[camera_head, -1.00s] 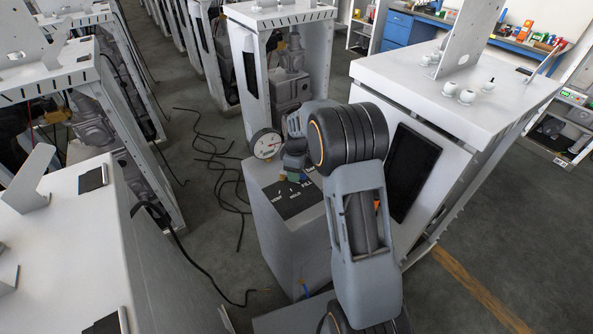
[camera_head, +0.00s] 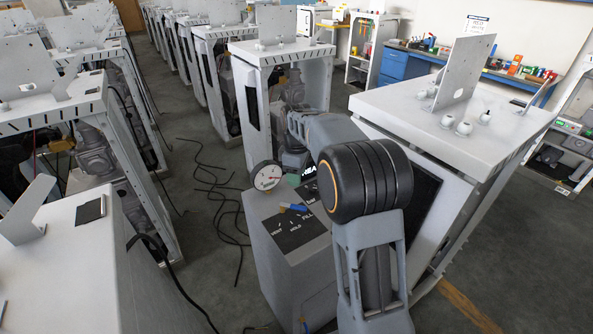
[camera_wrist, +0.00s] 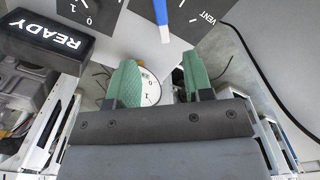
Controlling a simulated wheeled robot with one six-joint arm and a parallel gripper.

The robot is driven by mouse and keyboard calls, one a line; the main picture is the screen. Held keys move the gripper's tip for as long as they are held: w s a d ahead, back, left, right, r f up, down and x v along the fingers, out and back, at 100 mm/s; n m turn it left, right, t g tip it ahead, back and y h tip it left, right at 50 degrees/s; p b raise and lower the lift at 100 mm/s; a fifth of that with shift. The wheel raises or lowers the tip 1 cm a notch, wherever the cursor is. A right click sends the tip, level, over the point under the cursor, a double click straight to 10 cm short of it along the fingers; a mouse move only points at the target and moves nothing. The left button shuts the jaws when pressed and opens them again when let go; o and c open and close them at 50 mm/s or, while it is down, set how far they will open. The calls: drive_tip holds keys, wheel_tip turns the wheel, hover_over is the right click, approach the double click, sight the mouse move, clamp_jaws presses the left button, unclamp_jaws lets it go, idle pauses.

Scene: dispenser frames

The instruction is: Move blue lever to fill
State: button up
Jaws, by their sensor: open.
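The blue lever (camera_head: 298,208) lies over the dark panel marked VENT, HOLD and FILL (camera_head: 297,231) on the grey cabinet. In the wrist view, the blue lever (camera_wrist: 160,12) shows at the top edge with a pale end, and VENT is printed to its right. I cannot tell exactly which mark the lever points at. My gripper (camera_wrist: 160,82) has two green fingers set wide apart with nothing between them. They are apart from the lever. In the head view, my gripper (camera_head: 293,180) shows only partly, behind my arm, near the gauge.
A round white gauge (camera_head: 267,176) stands at the panel's back edge and shows beyond the fingers (camera_wrist: 151,90). A black READY sign (camera_wrist: 55,42) is at the left in the wrist view. Black cables (camera_head: 215,185) lie on the floor. A white-topped cabinet (camera_head: 440,110) stands at the right.

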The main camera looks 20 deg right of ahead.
drive_tip(key=shift+r, duration=0.8)
drive_tip(key=s+a+m+t, duration=0.2)
drive_tip(key=s+m, duration=0.3)
drive_tip(key=s, duration=0.7)
drive_tip(key=s+a+m+t, duration=0.2)
drive_tip(key=s+m, duration=0.4)
drive_tip(key=s, duration=0.6)
